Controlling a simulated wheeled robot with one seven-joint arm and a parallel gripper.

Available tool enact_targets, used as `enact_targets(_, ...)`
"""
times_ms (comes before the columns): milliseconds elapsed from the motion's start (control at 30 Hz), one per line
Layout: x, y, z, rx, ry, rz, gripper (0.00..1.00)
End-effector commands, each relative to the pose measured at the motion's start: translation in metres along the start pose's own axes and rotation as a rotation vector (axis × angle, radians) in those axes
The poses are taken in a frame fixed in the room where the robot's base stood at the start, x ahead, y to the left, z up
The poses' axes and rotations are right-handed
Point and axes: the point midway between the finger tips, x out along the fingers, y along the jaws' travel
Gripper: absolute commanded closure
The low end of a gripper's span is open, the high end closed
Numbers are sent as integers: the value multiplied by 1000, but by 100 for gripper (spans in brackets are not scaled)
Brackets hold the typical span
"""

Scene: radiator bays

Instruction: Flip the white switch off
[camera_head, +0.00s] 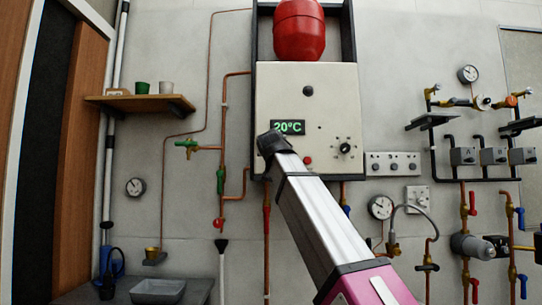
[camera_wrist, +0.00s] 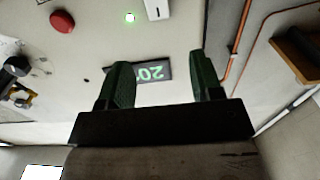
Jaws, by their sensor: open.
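A white switch (camera_wrist: 157,10) with a dark line mark shows at the top edge of the wrist view, partly cut off. In the head view my arm hides the switch. My gripper (camera_wrist: 160,64) is open and empty, its dark fingers apart in front of the panel. The green "20°C" display (camera_head: 288,127) shows between the fingers, upside down in the wrist view (camera_wrist: 152,72). My gripper in the head view (camera_head: 271,143) overlaps the display's lower left corner. Whether it touches the panel I cannot tell.
The cream panel (camera_head: 335,95) carries a red button (camera_head: 308,160) and a black dial (camera_head: 345,148). A red tank (camera_head: 299,30) is above it. Copper pipes (camera_head: 224,110) and a wooden shelf (camera_head: 140,102) are to the left. Valves and gauges crowd the right.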

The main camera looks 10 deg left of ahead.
Motion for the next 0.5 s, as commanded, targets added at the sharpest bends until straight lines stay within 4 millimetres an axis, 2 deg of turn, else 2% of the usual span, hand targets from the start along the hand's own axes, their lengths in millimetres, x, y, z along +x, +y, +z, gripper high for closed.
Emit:
enact_targets(267, 39, 0, -1, -1, -2, 1, 40)
enact_targets(500, 82, 0, 0, -1, -2, 2, 40)
